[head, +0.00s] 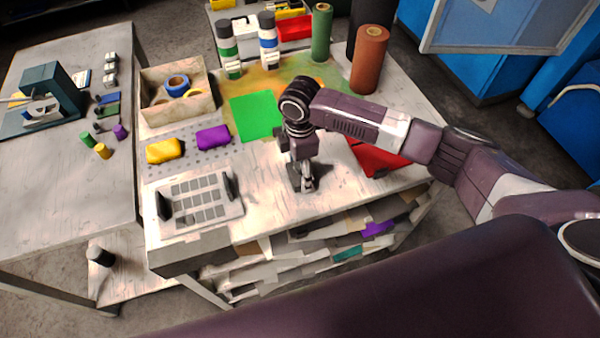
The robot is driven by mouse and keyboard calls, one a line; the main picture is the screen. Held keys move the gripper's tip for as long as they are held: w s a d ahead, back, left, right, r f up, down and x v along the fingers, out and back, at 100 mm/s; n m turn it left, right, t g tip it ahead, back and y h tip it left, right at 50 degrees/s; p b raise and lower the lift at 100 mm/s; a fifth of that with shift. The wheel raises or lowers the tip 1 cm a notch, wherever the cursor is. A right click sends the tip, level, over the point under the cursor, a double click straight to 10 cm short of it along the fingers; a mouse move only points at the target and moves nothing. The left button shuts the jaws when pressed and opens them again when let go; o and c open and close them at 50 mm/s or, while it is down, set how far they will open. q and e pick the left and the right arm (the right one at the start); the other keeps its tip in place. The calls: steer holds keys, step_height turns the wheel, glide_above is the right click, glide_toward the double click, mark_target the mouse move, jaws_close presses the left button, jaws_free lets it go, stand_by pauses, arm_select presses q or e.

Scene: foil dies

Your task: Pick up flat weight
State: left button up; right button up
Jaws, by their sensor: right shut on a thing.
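My right gripper (303,184) points straight down at the white worktable (270,207), near its front middle. Its jaws are closed low over the tabletop on a small thing, which I take to be the flat weight; the fingers hide most of it and its shape is hard to make out. I cannot tell whether it still touches the table. My left gripper is out of view.
Left of the gripper lie a grey slotted plate with black handles (196,203), a yellow block (164,151) and a purple block (213,138). A green sheet (256,116) is behind, a red item (375,160) at right. Rolls (369,60) and bottles stand at the back.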

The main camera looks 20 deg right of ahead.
steer(key=c, duration=0.5)
steer(key=shift+w+r, duration=0.15)
steer(key=shift+w, duration=0.05)
steer(key=shift+c, duration=0.5)
steer(key=shift+r, duration=0.1)
